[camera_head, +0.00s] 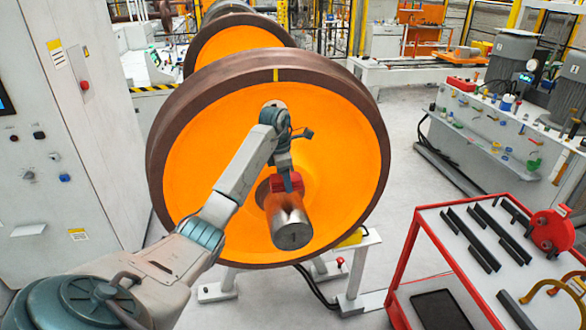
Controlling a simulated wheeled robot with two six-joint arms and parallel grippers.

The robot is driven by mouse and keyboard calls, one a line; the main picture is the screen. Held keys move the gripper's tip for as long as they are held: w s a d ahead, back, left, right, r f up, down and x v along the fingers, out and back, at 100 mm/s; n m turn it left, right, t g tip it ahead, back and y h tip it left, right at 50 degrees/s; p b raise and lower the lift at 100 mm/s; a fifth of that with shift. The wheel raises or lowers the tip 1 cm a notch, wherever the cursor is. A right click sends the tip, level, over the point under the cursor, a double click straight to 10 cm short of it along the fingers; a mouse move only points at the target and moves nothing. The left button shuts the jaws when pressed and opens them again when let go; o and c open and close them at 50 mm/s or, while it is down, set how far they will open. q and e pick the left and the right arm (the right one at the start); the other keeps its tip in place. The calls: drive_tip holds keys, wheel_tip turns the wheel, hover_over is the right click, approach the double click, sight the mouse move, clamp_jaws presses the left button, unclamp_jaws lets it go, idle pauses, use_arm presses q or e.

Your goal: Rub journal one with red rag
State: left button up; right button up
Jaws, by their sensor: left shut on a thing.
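The journal (289,222) is a bare metal cylinder sticking out from the centre of the orange wheel (215,160). My left arm reaches in from the lower left, and my left gripper (289,182) points down over the journal's inner part, near the wheel hub. It is shut on the red rag (277,184), which lies against the top of the journal as far as I can tell. The fingers partly hide the rag. My right gripper is not in view.
A red cart (403,262) with dark bars and a red reel (551,231) stands at the lower right. A grey cabinet (60,150) fills the left. A second orange wheel (235,42) is behind. Grey floor is clear between wheel and right-hand bench.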

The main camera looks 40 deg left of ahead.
use_arm(q)
drive_tip(key=shift+w+a+r+p, duration=0.15)
drive_tip(key=shift+a+r+p, duration=0.15)
drive_tip(key=shift+r, duration=0.4)
drive_tip(key=shift+d+r, duration=0.1)
drive_tip(key=shift+r, duration=0.1)
drive_tip(key=shift+d+r, duration=0.25)
drive_tip(key=shift+a+f, duration=0.15)
drive_tip(key=shift+a, duration=0.05)
